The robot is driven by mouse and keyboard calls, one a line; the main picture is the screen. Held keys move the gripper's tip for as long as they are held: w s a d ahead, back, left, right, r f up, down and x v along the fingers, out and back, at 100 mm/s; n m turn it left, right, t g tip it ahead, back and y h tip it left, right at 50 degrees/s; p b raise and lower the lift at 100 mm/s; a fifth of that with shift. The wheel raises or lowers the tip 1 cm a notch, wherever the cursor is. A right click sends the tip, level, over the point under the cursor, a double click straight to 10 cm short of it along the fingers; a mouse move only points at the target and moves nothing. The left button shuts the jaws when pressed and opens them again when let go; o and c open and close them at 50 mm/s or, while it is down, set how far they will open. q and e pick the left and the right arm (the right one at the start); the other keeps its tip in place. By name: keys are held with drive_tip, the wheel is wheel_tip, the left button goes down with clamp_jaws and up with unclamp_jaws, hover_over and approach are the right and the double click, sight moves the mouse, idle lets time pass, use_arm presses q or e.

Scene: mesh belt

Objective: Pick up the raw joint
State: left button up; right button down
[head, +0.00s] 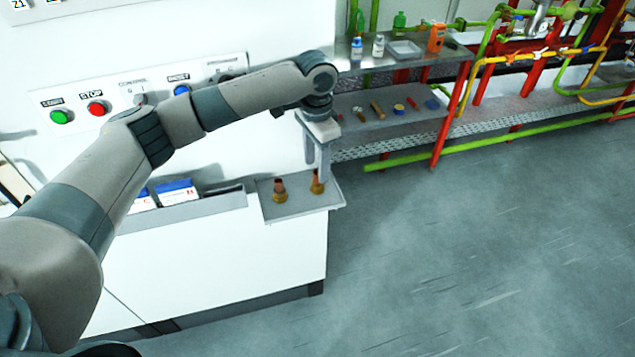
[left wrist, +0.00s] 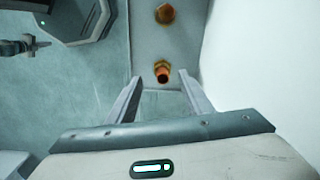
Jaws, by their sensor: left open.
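Two copper-coloured joints with brass hex collars stand upright on a grey metal tray (head: 293,211) at the counter's end. One joint (head: 318,182) is under my left gripper (head: 318,167); the other joint (head: 280,190) stands to its left. My left gripper points down, open and empty. In the left wrist view the near joint (left wrist: 162,72) shows between the open fingers (left wrist: 160,80), and the other joint (left wrist: 165,14) is at the top edge. I cannot tell which is raw. What looks like my right gripper (left wrist: 36,45) shows small at left in the left wrist view.
The control panel with a green (head: 61,116) and a red button (head: 96,108) is behind my left arm. Blue-and-white boxes (head: 176,191) sit in a bin left of the tray. A shelf (head: 350,131) with small parts is at the back. Open floor lies right of the counter.

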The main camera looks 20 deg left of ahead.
use_arm(q)
drive_tip(key=shift+w+f+p, duration=0.1)
drive_tip(key=shift+f+p, duration=0.45)
wheel_tip(320, 180, down, 3)
drive_tip(key=shift+w+p, duration=0.15)
drive_tip(key=shift+p, duration=0.65)
drive_tip(key=shift+f, duration=0.5)
clamp_jaws()
